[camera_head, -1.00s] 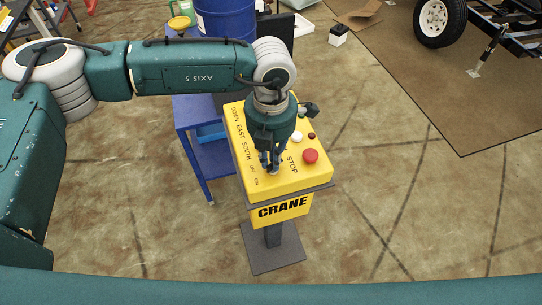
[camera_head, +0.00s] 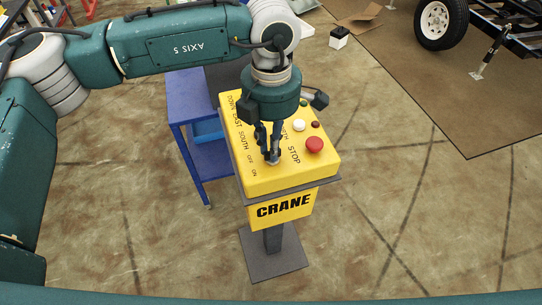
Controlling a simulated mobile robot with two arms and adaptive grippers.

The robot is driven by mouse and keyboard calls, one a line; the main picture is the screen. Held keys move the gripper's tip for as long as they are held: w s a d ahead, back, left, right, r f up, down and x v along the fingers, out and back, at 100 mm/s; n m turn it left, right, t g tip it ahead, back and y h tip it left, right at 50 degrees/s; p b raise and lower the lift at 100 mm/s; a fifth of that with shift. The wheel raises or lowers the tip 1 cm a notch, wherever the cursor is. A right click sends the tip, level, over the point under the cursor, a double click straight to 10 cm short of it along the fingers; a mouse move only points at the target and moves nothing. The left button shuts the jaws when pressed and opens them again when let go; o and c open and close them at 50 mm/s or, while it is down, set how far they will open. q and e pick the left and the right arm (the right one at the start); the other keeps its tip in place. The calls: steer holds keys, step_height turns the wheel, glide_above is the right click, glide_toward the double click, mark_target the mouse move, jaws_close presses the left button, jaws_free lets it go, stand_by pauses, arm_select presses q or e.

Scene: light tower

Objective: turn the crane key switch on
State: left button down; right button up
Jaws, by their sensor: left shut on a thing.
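The yellow crane control box (camera_head: 255,184) stands on a dark post, with "CRANE" on its front panel (camera_head: 284,206). The key switch (camera_head: 272,159) is near the box's front, beside the "OFF" and "ON" labels. It is mostly hidden by my fingers, so its turn cannot be told. My left gripper (camera_head: 271,152) reaches down from above, its fingers shut on the key switch. A red stop button (camera_head: 314,145), a white button (camera_head: 299,125) and a small dark red button (camera_head: 316,125) sit right of the gripper. My right gripper is out of view.
A blue table (camera_head: 188,110) stands left of and behind the box. The post's grey base plate (camera_head: 262,264) rests on the floor. A trailer wheel (camera_head: 434,22) is at the top right on a brown mat (camera_head: 455,100). Floor right of the box is clear.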

arm_select(q)
steer(key=m+b, duration=0.3)
steer(key=shift+w+d+f+b, duration=0.1)
steer(key=shift+f+b, duration=0.05)
steer(key=shift+b, duration=0.25)
steer(key=shift+r+m+b, duration=0.2)
steer(key=shift+m+b, duration=0.8)
steer(key=shift+m, duration=0.6)
steer(key=shift+r+m, duration=0.1)
steer(key=shift+m, duration=0.2)
steer(key=c, duration=1.8)
jaws_free()
steer(key=shift+o, duration=0.2)
